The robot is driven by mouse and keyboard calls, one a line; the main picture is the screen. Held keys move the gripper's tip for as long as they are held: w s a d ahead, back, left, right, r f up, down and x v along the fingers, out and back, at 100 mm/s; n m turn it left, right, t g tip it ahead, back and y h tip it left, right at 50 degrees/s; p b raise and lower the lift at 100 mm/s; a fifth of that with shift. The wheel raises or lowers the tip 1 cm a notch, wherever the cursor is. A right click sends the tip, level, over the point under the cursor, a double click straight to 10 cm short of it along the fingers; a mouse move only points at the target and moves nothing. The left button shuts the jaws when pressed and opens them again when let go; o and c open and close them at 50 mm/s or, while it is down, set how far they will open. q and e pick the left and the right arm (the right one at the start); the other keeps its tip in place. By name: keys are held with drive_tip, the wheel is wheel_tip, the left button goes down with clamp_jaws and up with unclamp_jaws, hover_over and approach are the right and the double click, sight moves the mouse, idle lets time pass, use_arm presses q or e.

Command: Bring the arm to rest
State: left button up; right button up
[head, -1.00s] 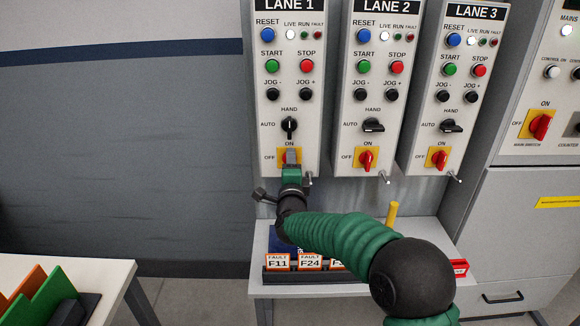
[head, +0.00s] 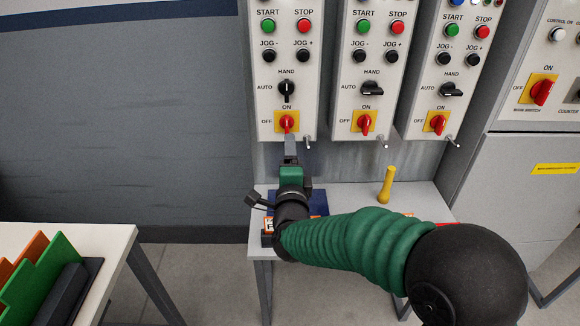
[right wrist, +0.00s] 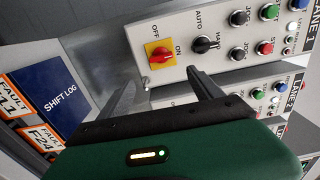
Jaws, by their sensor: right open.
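My right arm comes in from the right in the head view. Its gripper (head: 290,150) is just below the red rotary switch (head: 286,122) on the first panel, with the switch's handle visible beyond the fingertips. The right wrist view shows two dark fingers spread apart with nothing between them (right wrist: 165,92); the same red switch on its yellow plate (right wrist: 159,54) is beyond them, apart from the fingers. Its handle stands roughly upright, toward ON, in the head view. My left gripper is in neither view.
The Lane 2 panel (head: 350,90) and a third panel (head: 415,110) hang to the right. Below is a table (head: 415,200) with a yellow peg (head: 386,186) and a blue shift log (right wrist: 55,82). Another table (head: 90,240) stands at left. The grey wall area (head: 120,130) is clear.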

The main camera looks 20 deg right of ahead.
drive_tip(key=v, duration=0.3)
drive_tip(key=shift+s+a, duration=0.1)
drive_tip(key=shift+s, duration=0.3)
drive_tip(key=shift+f, duration=0.1)
drive_tip(key=s+a+f+n+g+y, duration=0.2)
drive_tip(key=s+f+n+g+y, duration=0.15)
drive_tip(key=f+n, duration=0.6)
drive_tip(key=s+d+f+n+g+y, duration=0.1)
drive_tip(key=s+d+f+n+g, duration=0.1)
drive_tip(key=s+f+n+g, duration=0.6)
drive_tip(key=s+d+f+n+g+y, duration=0.1)
drive_tip(key=s+f+n+g, duration=0.2)
drive_tip(key=s+f, duration=0.65)
drive_tip(key=p+v, duration=1.6)
drive_tip(key=v, duration=0.2)
drive_tip(key=shift+w+r+n, duration=0.25)
drive_tip(key=shift+r+n, duration=0.15)
drive_tip(key=shift+n, duration=0.05)
